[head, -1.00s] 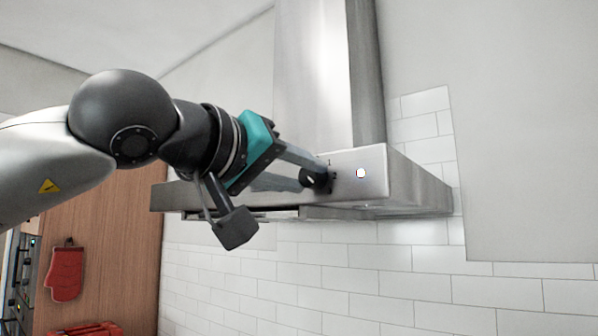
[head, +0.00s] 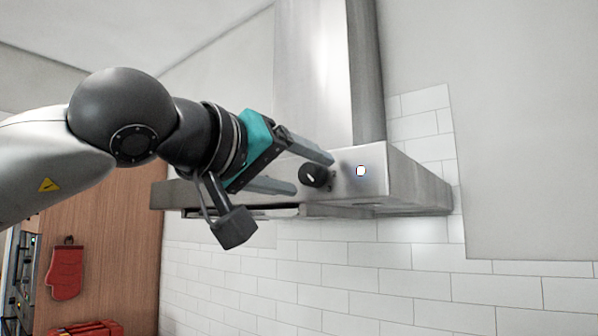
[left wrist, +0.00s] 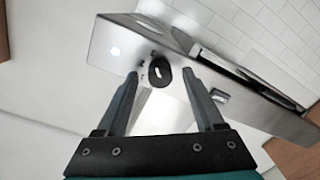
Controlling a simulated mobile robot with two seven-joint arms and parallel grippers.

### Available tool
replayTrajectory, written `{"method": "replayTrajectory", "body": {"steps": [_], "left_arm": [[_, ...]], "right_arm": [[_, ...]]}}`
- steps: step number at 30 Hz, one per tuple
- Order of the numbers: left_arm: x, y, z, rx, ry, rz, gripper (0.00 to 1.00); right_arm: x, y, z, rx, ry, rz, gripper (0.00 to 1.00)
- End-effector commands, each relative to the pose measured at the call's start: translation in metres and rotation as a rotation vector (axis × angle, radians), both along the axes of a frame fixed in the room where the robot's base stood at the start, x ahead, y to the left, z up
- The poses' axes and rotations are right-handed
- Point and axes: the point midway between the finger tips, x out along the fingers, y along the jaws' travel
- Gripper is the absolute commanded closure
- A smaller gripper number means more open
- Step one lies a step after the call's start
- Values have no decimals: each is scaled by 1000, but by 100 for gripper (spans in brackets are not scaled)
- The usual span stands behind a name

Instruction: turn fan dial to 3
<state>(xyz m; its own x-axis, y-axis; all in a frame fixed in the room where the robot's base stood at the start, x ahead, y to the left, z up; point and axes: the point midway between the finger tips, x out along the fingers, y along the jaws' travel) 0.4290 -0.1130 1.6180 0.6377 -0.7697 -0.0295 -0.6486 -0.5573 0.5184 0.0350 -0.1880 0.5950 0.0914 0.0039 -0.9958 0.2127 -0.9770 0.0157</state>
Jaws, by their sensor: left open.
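The fan dial (head: 313,175) is a small black knob with a white pointer mark, on the front face of the steel range hood (head: 358,165). The fingers do not visibly hold the dial. My right gripper is not in view.
A white round button or light (head: 361,171) sits right of the dial on the hood front. The hood's lower edge runs below the dial. White tiles (head: 350,282) cover the wall beneath. A red oven mitt (head: 66,272) hangs at the far left.

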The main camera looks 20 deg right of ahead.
Motion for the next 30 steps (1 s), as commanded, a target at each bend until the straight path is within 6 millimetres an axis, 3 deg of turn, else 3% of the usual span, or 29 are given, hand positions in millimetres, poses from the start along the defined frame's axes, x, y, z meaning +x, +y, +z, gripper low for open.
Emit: {"method": "replayTrajectory", "body": {"steps": [7, 21, 30], "left_arm": [[-9, 12, 0, -3, -3, 1, 30], [-76, 94, 3, -2, -3, 3, 30], [-96, 117, 4, 0, 0, 1, 30]], "right_arm": [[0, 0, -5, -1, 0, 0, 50], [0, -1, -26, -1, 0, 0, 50], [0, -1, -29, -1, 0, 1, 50]]}}
